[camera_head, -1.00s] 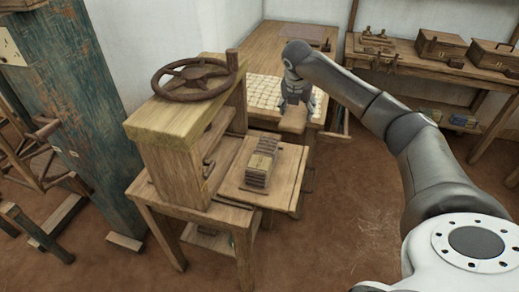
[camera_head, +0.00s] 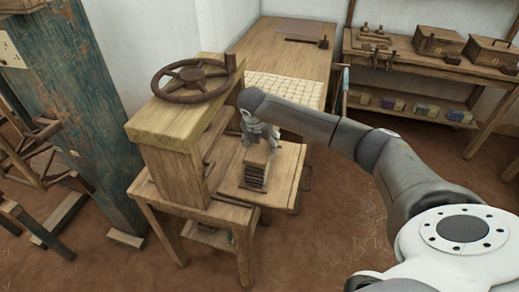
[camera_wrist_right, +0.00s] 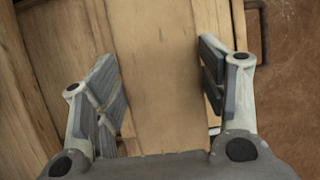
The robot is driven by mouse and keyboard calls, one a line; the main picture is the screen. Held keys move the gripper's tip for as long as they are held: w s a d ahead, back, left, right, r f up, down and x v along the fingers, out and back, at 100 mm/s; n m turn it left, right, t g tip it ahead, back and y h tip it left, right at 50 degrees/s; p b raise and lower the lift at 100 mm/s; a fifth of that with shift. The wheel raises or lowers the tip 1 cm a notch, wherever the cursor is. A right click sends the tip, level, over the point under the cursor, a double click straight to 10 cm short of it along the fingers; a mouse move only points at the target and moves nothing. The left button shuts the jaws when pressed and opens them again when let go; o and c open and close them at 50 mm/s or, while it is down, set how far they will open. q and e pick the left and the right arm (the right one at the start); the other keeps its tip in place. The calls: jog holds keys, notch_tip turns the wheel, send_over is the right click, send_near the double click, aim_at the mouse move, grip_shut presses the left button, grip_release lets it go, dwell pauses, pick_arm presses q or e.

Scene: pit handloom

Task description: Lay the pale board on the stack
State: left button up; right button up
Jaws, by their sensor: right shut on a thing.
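My right gripper (camera_head: 262,143) is shut on the pale board (camera_head: 257,156) and points down over the stack (camera_head: 256,178). In the right wrist view the board (camera_wrist_right: 157,75) runs between the two fingers (camera_wrist_right: 162,90) and fills the middle of the picture. The stack is a small pile of thin dark layers on the low wooden table of the press. The board covers its top, and I cannot tell whether the two touch. My left gripper is not in view.
The wooden press (camera_head: 175,150) with its rusty handwheel (camera_head: 193,78) stands close on the left of the stack. Behind is a table (camera_head: 275,48) with a pale gridded sheet (camera_head: 285,90). A shelf bench (camera_head: 400,65) with boxes stands at the back right.

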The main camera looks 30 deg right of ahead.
aim_at(259, 146)
jog(key=shift+a+f, duration=0.3)
jog(key=shift+f, duration=0.05)
notch_tip(259, 146, down, 2)
jog(key=shift+a+f+p, duration=0.15)
jog(key=shift+f+p, duration=0.05)
jog(key=shift+p, duration=0.2)
jog(key=shift+f, duration=0.4)
jog(key=o, duration=1.1)
jog(key=v, duration=1.2)
